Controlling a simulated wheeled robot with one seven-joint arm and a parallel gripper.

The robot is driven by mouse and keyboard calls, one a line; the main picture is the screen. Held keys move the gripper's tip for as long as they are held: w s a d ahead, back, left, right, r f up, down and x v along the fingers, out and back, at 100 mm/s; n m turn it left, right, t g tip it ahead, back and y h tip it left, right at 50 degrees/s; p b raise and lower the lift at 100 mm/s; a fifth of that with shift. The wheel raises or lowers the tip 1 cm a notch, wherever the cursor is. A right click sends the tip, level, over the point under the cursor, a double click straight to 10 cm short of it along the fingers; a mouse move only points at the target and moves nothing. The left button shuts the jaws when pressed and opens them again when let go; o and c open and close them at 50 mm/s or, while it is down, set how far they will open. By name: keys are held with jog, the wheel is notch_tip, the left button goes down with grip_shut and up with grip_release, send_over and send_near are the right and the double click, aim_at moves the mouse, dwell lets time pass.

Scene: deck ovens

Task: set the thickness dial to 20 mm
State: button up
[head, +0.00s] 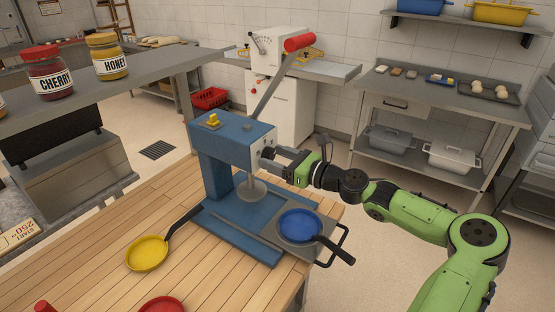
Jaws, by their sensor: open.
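A blue press (232,143) with a long grey lever and red grip (300,43) stands on the wooden table. My gripper (270,157) is at its right-hand face, open, with its fingertips close to a small round fitting there. That fitting is largely hidden by the fingers, so I cannot read a setting or tell whether they touch it. A white machine (284,90) at the back wall carries a fan-shaped scale (261,43) with a small pointer; its marks are too small to read.
A blue pan (300,226) sits on a plate right of the press. A yellow pan (147,253) lies on the table (100,280) in front. A shelf (130,80) with jars is at left. A steel table (440,92) is at back right.

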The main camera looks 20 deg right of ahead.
jog(key=c, duration=1.1)
jog(key=shift+o, duration=0.2)
